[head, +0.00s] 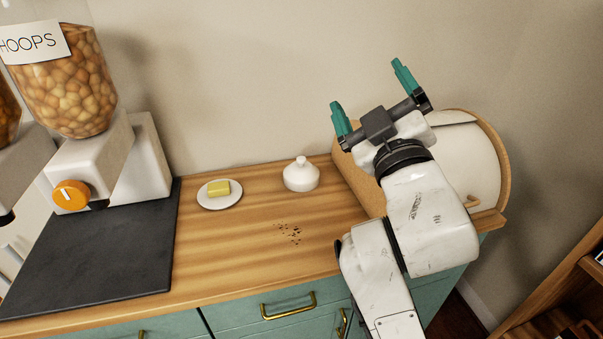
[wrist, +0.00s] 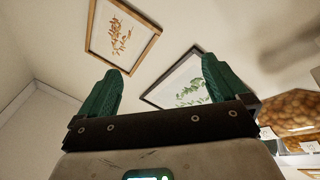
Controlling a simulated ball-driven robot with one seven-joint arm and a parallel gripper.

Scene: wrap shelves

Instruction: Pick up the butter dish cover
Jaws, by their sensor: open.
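The butter dish cover (head: 301,175) is a small white round lid with a knob on top. It stands on the wooden counter in the head view, left of my arm. A white plate (head: 220,202) with a yellow block of butter (head: 219,188) lies uncovered to its left. My gripper (head: 369,91) has teal fingers spread wide apart with nothing between them. It is raised up in front of the wall, above and to the right of the cover. In the wrist view my gripper (wrist: 160,88) points up at the wall, and neither cover nor butter shows.
A bread box (head: 472,155) with a rounded white lid stands at the right, partly behind my arm. A cereal dispenser (head: 75,90) stands on the left near a dark mat (head: 95,250). Dark crumbs (head: 288,233) lie on the counter (head: 245,250). Framed pictures (wrist: 120,38) hang on the wall.

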